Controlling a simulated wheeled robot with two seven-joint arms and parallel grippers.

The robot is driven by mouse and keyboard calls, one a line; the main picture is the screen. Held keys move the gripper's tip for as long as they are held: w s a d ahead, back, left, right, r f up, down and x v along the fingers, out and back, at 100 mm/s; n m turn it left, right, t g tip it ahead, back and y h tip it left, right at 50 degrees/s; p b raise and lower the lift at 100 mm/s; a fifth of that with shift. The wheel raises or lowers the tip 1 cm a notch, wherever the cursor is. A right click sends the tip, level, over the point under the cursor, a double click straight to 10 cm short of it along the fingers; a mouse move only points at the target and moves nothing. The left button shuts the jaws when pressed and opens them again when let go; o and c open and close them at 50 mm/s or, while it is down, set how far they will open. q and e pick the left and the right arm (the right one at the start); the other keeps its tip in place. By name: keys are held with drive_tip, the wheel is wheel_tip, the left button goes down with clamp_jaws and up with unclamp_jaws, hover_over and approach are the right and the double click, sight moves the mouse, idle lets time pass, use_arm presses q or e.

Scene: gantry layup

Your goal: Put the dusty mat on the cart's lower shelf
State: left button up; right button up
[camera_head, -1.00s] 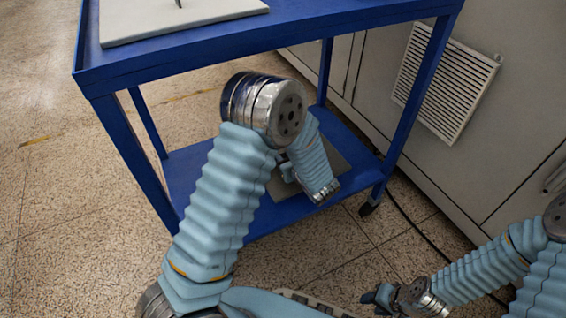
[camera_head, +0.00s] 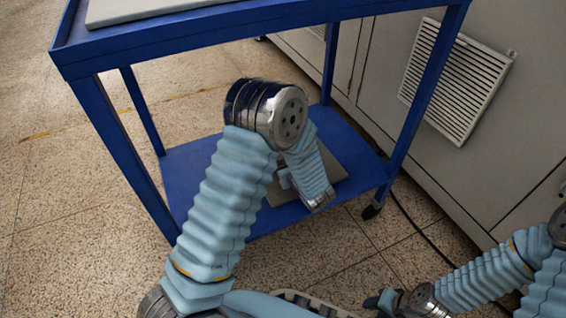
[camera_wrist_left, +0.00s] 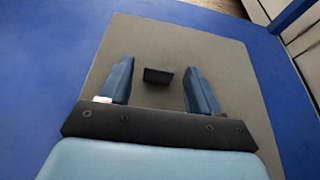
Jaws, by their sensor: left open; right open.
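A flat grey mat (camera_head: 333,172) lies on the blue lower shelf (camera_head: 190,165) of the cart, partly hidden behind my left arm. In the left wrist view the mat (camera_wrist_left: 160,30) lies flat on the blue surface (camera_wrist_left: 60,60), with a small dark block-like grip (camera_wrist_left: 157,76) standing at its middle. My left gripper (camera_wrist_left: 158,68) is open above the mat, its two fingers apart on either side of the dark grip, with gaps showing. In the head view my left gripper (camera_head: 286,180) is mostly hidden by the wrist. My right gripper (camera_head: 374,300) is empty, low at the right, off the cart.
A pale panel (camera_head: 150,10) lies on the cart's blue upper shelf (camera_head: 200,32), cut off by the frame. Blue posts (camera_head: 125,155) frame the lower shelf. A grey cabinet with a vent grille (camera_head: 457,80) stands close at the right. A black cable runs along the floor.

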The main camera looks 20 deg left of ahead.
use_arm(q)
drive_tip(key=shift+r, duration=0.15)
drive_tip(key=p+v, duration=0.2)
drive_tip(key=v, duration=1)
